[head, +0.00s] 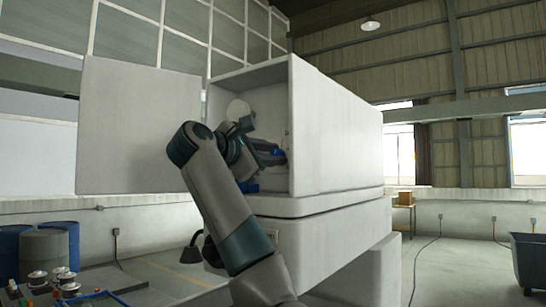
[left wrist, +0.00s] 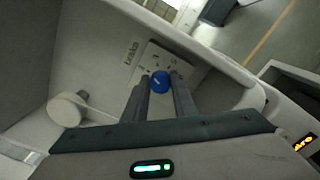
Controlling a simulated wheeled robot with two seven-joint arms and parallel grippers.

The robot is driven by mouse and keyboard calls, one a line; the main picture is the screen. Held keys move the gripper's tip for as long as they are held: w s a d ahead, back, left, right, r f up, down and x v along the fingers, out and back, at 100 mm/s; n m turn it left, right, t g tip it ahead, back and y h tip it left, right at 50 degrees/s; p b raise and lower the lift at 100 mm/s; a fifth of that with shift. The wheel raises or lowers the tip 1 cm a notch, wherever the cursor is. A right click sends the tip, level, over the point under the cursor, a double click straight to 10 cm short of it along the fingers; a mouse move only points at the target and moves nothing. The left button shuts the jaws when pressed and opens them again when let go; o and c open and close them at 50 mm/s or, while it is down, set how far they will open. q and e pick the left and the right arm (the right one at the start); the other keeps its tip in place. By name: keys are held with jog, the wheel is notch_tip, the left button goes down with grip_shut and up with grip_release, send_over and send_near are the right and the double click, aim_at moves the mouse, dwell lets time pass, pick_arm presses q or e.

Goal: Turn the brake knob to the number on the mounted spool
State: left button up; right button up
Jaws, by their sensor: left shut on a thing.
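The brake knob (left wrist: 160,80) is a blue round knob with a pale pointer mark, on a light plate with small marks around it, too small to read. My left gripper (left wrist: 161,77) reaches into the open machine cabinet and is shut on the knob, one finger on each side. In the head view the left gripper (head: 277,157) is partly hidden by its own arm and the cabinet wall. My right gripper is out of view.
The cabinet (head: 336,130) stands open, its door (head: 138,125) swung out to the left. In the left wrist view a white round part (left wrist: 67,108) sticks out left of the fingers. Barrels (head: 45,252) and small spools (head: 66,279) are at the lower left.

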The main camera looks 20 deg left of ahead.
pick_arm(q)
jog(key=n, duration=0.2)
jog(key=shift+n, duration=0.3)
jog(key=shift+f+n, duration=0.1)
jog(key=shift+n, duration=0.9)
jog(key=o, duration=1)
jog(key=shift+a, duration=0.1)
jog(key=shift+o, duration=0.2)
jog(key=shift+s, duration=0.1)
